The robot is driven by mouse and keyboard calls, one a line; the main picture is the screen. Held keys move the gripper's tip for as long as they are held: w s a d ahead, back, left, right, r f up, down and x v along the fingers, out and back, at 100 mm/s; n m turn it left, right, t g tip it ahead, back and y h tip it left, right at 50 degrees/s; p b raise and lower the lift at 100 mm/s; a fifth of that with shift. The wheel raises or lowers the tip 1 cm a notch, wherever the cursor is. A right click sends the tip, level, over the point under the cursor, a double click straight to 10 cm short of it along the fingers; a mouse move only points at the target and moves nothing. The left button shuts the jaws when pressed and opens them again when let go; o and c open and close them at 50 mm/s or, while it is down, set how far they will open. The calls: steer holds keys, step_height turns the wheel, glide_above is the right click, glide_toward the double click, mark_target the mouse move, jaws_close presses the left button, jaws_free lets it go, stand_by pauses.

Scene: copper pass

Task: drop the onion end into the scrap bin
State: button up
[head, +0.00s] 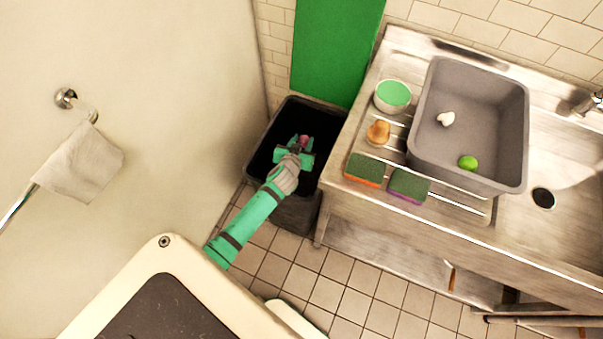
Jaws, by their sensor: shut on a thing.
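The scrap bin (318,118) is a dark open-topped bin on the tiled floor, in the corner between the wall and the steel sink unit. My gripper (301,142) is over the bin's opening in the head view. It is shut on a small purplish-pink piece, the onion end (304,139), which shows between the fingertips. Most of the onion end is hidden by the fingers. How high it is above the rim is hard to tell. The inside of the bin is dark and its contents cannot be made out.
The steel sink unit (365,219) stands right of the bin. On it are a grey tub (470,172) with a white piece and a green lime, a green-filled bowl (392,94), a brown item (378,132) and two sponges (365,169). A towel (80,163) hangs at left.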

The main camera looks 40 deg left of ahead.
steer(key=shift+f, duration=0.25)
steer(key=o, duration=1.1)
steer(key=shift+s, duration=0.1)
steer(key=v, duration=1)
steer(key=shift+s+d+r, duration=0.15)
steer(key=shift+s+r, duration=0.05)
steer(key=shift+s, duration=0.1)
